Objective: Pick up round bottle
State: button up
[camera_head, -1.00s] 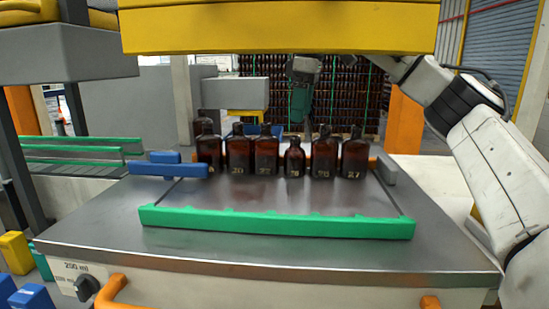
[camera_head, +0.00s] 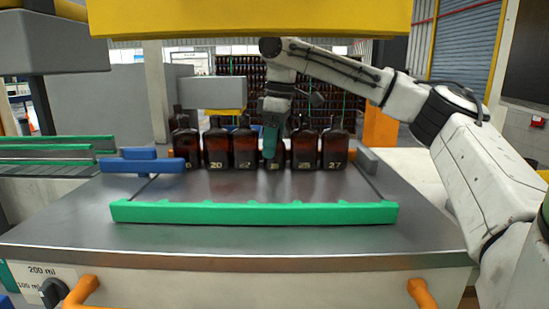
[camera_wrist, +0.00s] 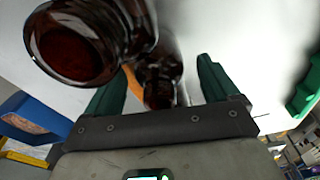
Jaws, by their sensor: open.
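Several dark amber bottles stand upright in a row on the steel table (camera_head: 240,238). The shorter, round-shouldered bottle (camera_head: 278,163), fourth from the left, is mostly hidden behind my gripper (camera_head: 270,142) in the head view. Taller bottles stand on both sides of it, such as one bottle (camera_head: 245,150) on its left and another bottle (camera_head: 305,150) on its right. In the wrist view my gripper (camera_wrist: 160,82) has its green fingers apart. A small amber bottle (camera_wrist: 158,82) shows in the gap between them; contact cannot be told.
A green rail (camera_head: 255,213) crosses the table in front of the bottles. A blue block (camera_head: 140,162) lies left of the row and a grey block (camera_head: 367,160) right of it. A yellow beam (camera_head: 250,18) hangs overhead. The table front is clear.

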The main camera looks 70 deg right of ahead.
jog(key=shift+f, duration=0.1)
jog(key=c, duration=1.2)
